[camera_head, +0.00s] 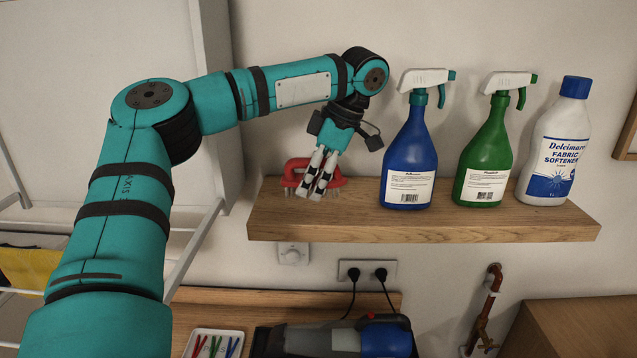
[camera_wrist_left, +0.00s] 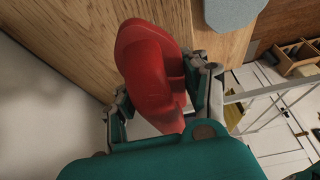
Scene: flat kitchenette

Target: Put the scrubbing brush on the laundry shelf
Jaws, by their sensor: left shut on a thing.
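The red scrubbing brush (camera_head: 292,177) is at the left end of the wooden laundry shelf (camera_head: 420,228), bristles downward. My left gripper (camera_head: 318,188) comes from above and is shut on the brush, its fingers covering part of it. In the left wrist view the red brush (camera_wrist_left: 146,62) sits between the fingers, with the wooden board (camera_wrist_left: 85,35) behind it. I cannot tell for sure whether the bristles touch the shelf. My right gripper is not in view.
A blue spray bottle (camera_head: 410,160), a green spray bottle (camera_head: 487,150) and a white softener bottle (camera_head: 553,150) stand on the shelf right of the brush. Below are a socket with plugs (camera_head: 367,271), a tray of pegs (camera_head: 213,343) and a dark appliance (camera_head: 335,338). A drying rack (camera_head: 195,240) stands left.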

